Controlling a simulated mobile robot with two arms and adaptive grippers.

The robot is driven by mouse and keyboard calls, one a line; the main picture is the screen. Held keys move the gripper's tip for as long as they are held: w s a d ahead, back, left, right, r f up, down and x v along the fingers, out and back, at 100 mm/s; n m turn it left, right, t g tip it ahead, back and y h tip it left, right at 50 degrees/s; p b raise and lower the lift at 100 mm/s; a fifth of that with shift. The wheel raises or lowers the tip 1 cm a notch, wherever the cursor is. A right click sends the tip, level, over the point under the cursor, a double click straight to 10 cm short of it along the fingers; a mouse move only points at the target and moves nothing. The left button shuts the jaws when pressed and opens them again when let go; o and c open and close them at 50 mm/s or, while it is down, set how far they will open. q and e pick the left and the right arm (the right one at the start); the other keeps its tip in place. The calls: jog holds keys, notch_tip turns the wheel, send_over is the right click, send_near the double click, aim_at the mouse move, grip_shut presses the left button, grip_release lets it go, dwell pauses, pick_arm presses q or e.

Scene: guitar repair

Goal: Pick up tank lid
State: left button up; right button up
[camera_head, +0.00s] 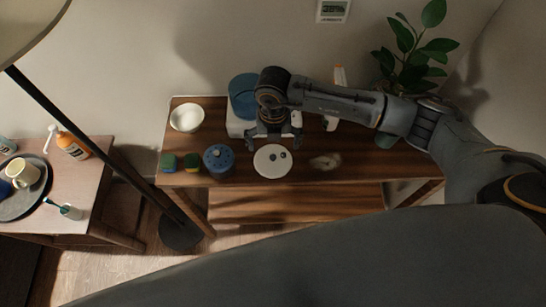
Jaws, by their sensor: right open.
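A white round disc (272,161) with two dark spots lies near the front edge of the wooden table. A dark blue round piece (219,158) with small marks on top sits to its left. A larger blue round tank-like thing (243,95) stands at the back, by a white body partly hidden behind my gripper. I cannot tell for certain which of these is the tank lid. My right gripper (273,142) is open and empty, its fingers pointing down just behind the white disc, apart from the blue piece. My left gripper is out of view.
A potted plant (417,50) stands behind my right arm. A lamp pole (90,135) crosses the left side.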

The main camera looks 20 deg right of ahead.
aim_at(273, 157)
jog(key=shift+f, duration=0.9)
jog(key=shift+f+p, duration=0.45)
jog(key=shift+f, duration=0.05)
jog(key=f, duration=0.2)
jog(key=f+p, duration=0.1)
jog(key=shift+w+f, duration=0.25)
jog(key=shift+w, duration=0.05)
jog(key=shift+f, duration=0.45)
jog(key=c, duration=1.5)
jog(key=shift+s, duration=0.15)
grip_shut()
